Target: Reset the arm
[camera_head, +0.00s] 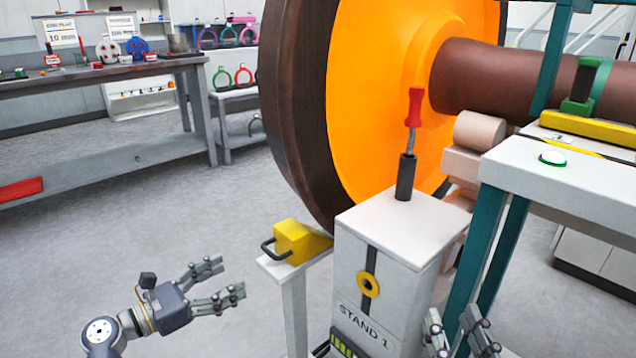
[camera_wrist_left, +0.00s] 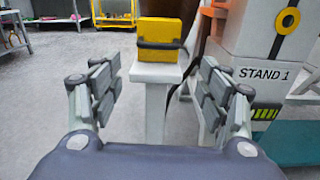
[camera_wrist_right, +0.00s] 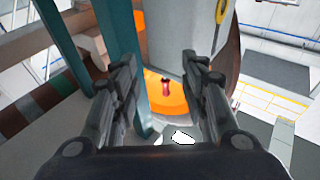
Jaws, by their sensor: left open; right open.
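My left gripper (camera_head: 222,285) is open and empty at the lower left of the head view, pointing right, short of a yellow block with a dark handle (camera_head: 300,242). In the left wrist view its open fingers (camera_wrist_left: 160,95) frame the space in front of that yellow block (camera_wrist_left: 160,38).
A large orange and dark wheel (camera_head: 365,100) with a brown axle (camera_head: 480,75) stands behind STAND 1. Teal posts (camera_head: 490,250) and a white table (camera_head: 585,185) stand right. A workbench (camera_head: 100,72) stands far left; floor between is clear.

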